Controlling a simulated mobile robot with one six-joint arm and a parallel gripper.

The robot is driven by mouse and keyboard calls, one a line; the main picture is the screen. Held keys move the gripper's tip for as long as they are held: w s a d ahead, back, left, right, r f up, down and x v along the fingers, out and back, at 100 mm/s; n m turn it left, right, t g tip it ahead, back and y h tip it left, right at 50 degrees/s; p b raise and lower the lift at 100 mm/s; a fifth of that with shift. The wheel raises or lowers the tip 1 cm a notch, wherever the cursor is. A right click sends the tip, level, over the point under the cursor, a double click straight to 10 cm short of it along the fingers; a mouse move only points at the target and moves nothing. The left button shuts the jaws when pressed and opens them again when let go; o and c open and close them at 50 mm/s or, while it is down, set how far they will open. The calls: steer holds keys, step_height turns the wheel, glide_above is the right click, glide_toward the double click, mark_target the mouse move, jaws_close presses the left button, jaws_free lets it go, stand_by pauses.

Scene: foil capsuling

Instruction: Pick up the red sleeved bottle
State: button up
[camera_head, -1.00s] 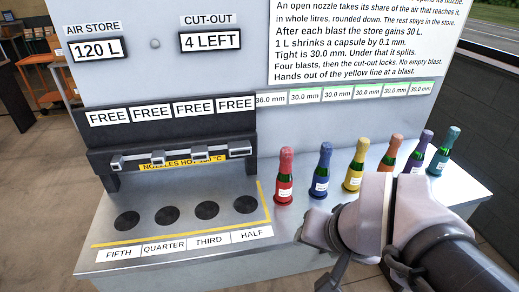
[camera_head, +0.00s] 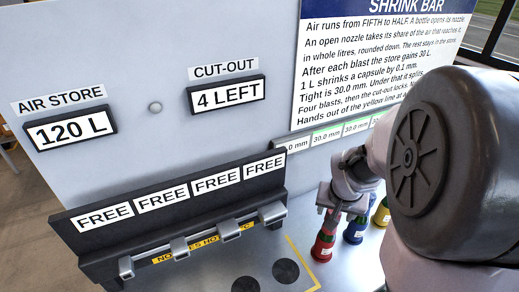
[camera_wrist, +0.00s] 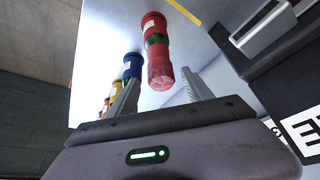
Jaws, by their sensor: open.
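The red sleeved bottle (camera_head: 323,246) stands upright on the bench, its neck partly hidden by my gripper (camera_head: 342,208) in the head view. In the wrist view the red bottle (camera_wrist: 155,40) has its red capsule between the two spread fingers of my gripper (camera_wrist: 158,82). The jaws are open, one finger to each side of the capsule. I cannot tell whether either finger touches it.
The blue bottle (camera_head: 355,230) stands close beside the red one, with the yellow bottle (camera_head: 381,213) beyond. The nozzle bar (camera_head: 190,240) and its dark round spots (camera_head: 286,271) lie to the left, bounded by a yellow line (camera_head: 302,262).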

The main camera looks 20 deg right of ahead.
mark_target(327, 234)
steer(key=b+x, duration=0.1)
steer(key=x, duration=0.6)
steer(key=shift+f+b, duration=0.25)
steer(key=shift+b, duration=0.15)
steer(key=shift+a+r, duration=0.1)
steer(key=shift+r, duration=0.05)
jaws_close()
stand_by(0.7)
